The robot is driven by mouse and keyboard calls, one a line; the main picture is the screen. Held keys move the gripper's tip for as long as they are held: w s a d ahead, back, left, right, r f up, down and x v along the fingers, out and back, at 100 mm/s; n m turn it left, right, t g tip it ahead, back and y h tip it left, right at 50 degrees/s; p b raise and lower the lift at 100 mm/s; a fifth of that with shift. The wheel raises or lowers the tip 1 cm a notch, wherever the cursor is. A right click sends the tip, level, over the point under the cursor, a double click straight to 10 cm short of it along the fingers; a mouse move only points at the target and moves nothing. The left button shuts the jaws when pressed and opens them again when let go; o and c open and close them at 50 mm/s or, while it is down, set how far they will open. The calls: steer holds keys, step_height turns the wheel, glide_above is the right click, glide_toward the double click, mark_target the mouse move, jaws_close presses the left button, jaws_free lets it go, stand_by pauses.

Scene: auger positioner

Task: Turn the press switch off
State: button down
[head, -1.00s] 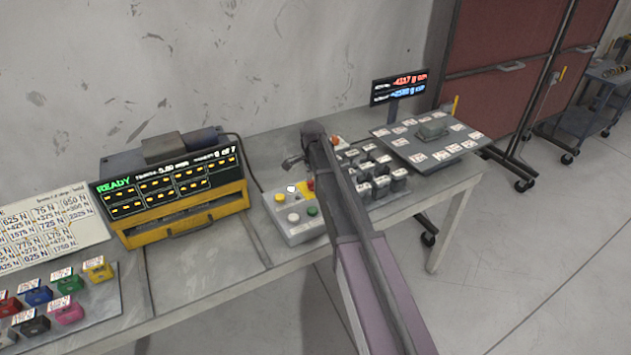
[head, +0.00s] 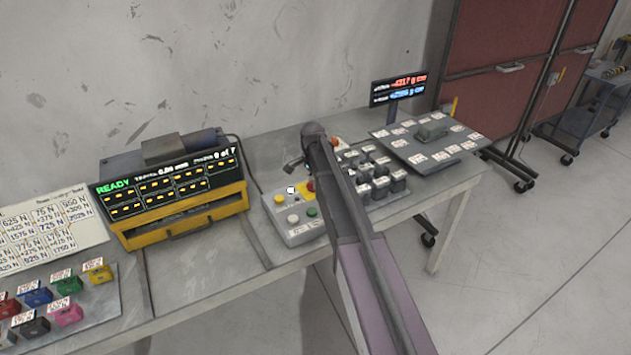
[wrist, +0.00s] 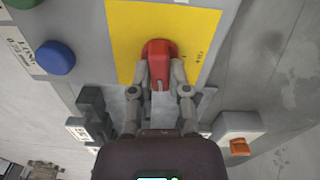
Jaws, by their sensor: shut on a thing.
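A red knob (wrist: 159,50) stands on a yellow plate (wrist: 125,30) in the wrist view. My gripper (wrist: 160,74) has its two fingers on either side of the knob's near part and is shut on it. The fingers hide some of its sides. An orange rocker switch (wrist: 239,146) in a white housing sits at the lower right, apart from the fingers. I cannot read a label that tells which control is the press switch. In the head view my arm hides part of the control area, and the gripper's hold on the knob cannot be made out.
A blue button (wrist: 55,58) and a dark lever block (wrist: 94,112) stand left of the fingers. In the head view, a grey button box (head: 300,232) stands beside the yellow display unit (head: 190,208). Several dark labelled blocks (head: 382,188) crowd the right of my arm.

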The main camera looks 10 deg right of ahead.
steer(key=n, duration=0.4)
steer(key=shift+w+a, duration=0.2)
steer(key=shift+a, duration=0.05)
steer(key=n, duration=0.4)
steer(key=shift+n, duration=0.3)
steer(key=n, duration=0.4)
steer(key=shift+n, duration=0.3)
steer(key=shift+s+n, duration=0.1)
steer(key=shift+n, duration=1.5)
steer(key=shift+d, duration=0.1)
steer(key=c, duration=0.6)
jaws_free()
